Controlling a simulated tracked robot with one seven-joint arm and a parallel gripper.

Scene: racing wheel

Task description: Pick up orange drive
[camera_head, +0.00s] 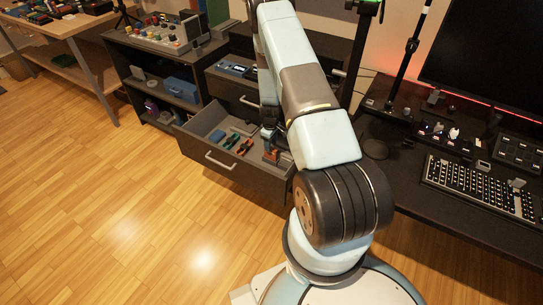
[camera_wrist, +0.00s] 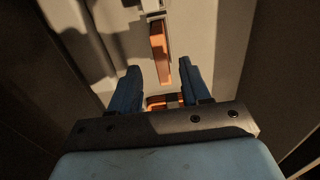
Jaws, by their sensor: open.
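An orange, drive-like object (camera_wrist: 160,52) with a pale end lies on the light drawer floor in the wrist view, just ahead of my fingertips. A second orange piece with a dark part (camera_wrist: 157,102) shows lower down, between the fingers and partly hidden by the gripper body. I cannot tell for sure which is the orange drive. In the head view, an orange-red object (camera_head: 272,155) sits at the right side of the open drawer (camera_head: 225,166), right below my gripper (camera_head: 268,135). My gripper (camera_wrist: 161,72) is open, fingers on either side, with nothing held.
Green pieces (camera_head: 230,141) and an orange-dark piece (camera_head: 243,147) lie further left in the drawer. A higher drawer (camera_head: 237,84) holding blue items is also open. A desk with a keyboard (camera_head: 480,187) stands at right. The wooden floor at left is clear.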

